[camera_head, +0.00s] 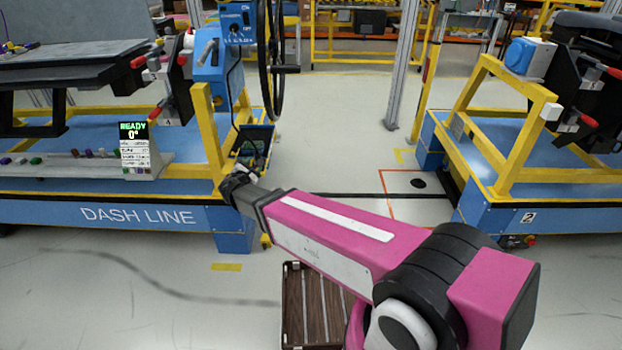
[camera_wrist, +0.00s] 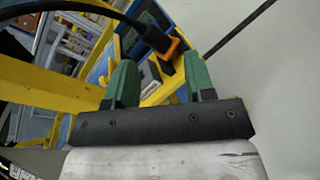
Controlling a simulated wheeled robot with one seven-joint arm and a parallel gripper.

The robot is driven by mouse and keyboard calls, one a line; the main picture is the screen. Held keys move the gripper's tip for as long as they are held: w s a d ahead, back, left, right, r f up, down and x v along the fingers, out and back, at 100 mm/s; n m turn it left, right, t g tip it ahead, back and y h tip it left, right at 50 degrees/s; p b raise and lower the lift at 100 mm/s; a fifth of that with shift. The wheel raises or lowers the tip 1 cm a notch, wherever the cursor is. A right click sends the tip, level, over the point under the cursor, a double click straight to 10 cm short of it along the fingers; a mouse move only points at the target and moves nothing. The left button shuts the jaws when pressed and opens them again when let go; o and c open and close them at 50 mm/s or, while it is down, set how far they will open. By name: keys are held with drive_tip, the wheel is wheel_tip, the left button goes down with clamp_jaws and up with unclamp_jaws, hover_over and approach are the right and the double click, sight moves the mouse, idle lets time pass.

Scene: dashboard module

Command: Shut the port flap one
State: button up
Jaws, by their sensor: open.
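My gripper (camera_head: 234,184) is at the far end of my pink arm, beside the yellow post at the right end of the dash line bench. In the wrist view its two green fingers (camera_wrist: 158,75) are apart, with nothing held between them. A blue tray (camera_wrist: 128,42) with dark and grey items lies beyond the fingertips. A black cable with an orange collar (camera_wrist: 172,48) runs into it. The tray also shows in the head view (camera_head: 258,133), just above the gripper. I cannot make out port flap one or its position in either view.
A yellow frame post (camera_head: 203,120) stands close left of my gripper. A blue panel with a lever (camera_head: 209,62), a switch box (camera_head: 236,20) and a black wheel (camera_head: 277,50) are above. A slatted brown crate (camera_head: 313,310) is on the floor.

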drive_tip(key=s+d+f+m+g+h, duration=0.1)
drive_tip(key=d+m+g, duration=0.3)
drive_tip(key=d, duration=0.7)
drive_tip(key=s+d+f+m+g+h, duration=0.1)
drive_tip(key=d+m+g, duration=0.3)
drive_tip(key=d+m, duration=0.4)
drive_tip(key=shift+s+d+f+h, duration=0.3)
drive_tip(key=shift+s+d+f, duration=0.45)
drive_tip(key=shift+d, duration=0.9)
drive_tip(key=shift+w+f, duration=0.1)
drive_tip(key=shift+w, duration=0.05)
drive_tip(key=n+t+y, duration=0.6)
drive_tip(key=n+t, duration=0.4)
drive_tip(key=n, duration=0.6)
approach(234, 154)
drive_tip(key=w, duration=1)
drive_tip(key=shift+w+d+f, duration=0.3)
drive_tip(key=shift+w+f, duration=0.05)
